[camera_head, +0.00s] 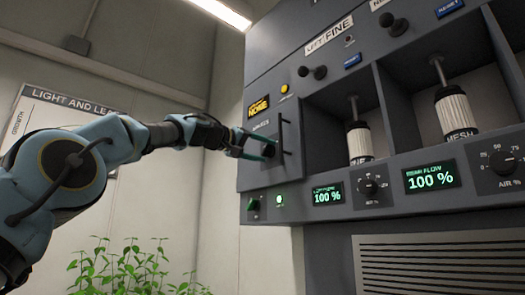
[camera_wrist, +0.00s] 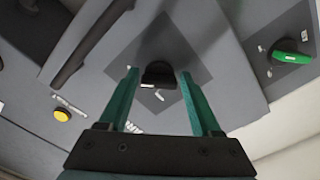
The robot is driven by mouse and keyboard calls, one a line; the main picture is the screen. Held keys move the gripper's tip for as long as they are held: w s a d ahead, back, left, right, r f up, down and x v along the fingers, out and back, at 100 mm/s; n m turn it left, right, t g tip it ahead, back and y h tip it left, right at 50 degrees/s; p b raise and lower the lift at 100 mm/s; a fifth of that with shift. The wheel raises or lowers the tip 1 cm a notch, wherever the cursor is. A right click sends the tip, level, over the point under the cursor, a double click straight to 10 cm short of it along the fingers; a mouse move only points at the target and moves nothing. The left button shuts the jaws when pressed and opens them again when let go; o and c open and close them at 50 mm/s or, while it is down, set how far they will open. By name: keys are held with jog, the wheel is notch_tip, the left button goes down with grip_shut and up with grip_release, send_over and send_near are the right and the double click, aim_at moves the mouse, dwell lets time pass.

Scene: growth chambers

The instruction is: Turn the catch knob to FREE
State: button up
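The catch knob (camera_wrist: 158,73) is a small black knob on a darker square patch of a grey panel, with a small white label beside it that I cannot read. My gripper (camera_wrist: 158,78) is open, with one green finger on each side of the knob. Gaps show between the knob and both fingers, so it is not gripped. In the head view my gripper (camera_head: 259,147) reaches the small grey door panel (camera_head: 270,172) at the cabinet's left end. There the fingers largely hide the knob, and its setting cannot be read.
A dark bar handle (camera_head: 284,132) stands out beside the knob; it also shows in the wrist view (camera_wrist: 90,42). A yellow button (camera_head: 284,88) is above, and a green switch (camera_wrist: 292,57) is nearby. Bays with white cylinders (camera_head: 359,141) lie right. Plants (camera_head: 125,268) stand below.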

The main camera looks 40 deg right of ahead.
jog(key=o, duration=0.3)
jog(key=a+b, duration=0.6)
jog(key=a, duration=0.5)
jog(key=shift+w, duration=0.3)
jog(key=shift+d, duration=0.1)
